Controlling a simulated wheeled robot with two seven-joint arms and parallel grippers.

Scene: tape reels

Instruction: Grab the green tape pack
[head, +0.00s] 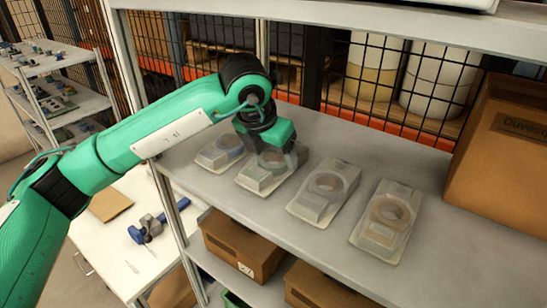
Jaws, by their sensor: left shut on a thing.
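Several tape packs in clear blister packaging lie in a row on the grey shelf (420,205). The green tape pack (262,181) is the second from the left. My left gripper (283,158) is over this pack, reaching down from above, and is shut on it. The fingertips and part of the reel are hidden by the gripper's body. A pack with a bluish reel (222,150) lies to its left. My right gripper is not in view.
A large cardboard box (500,165) stands on the shelf's right end. A black wire mesh (400,90) closes the back. Below are cardboard boxes (240,245) and a white table (118,235) with tools. The shelf's front post (170,210) is near my left arm.

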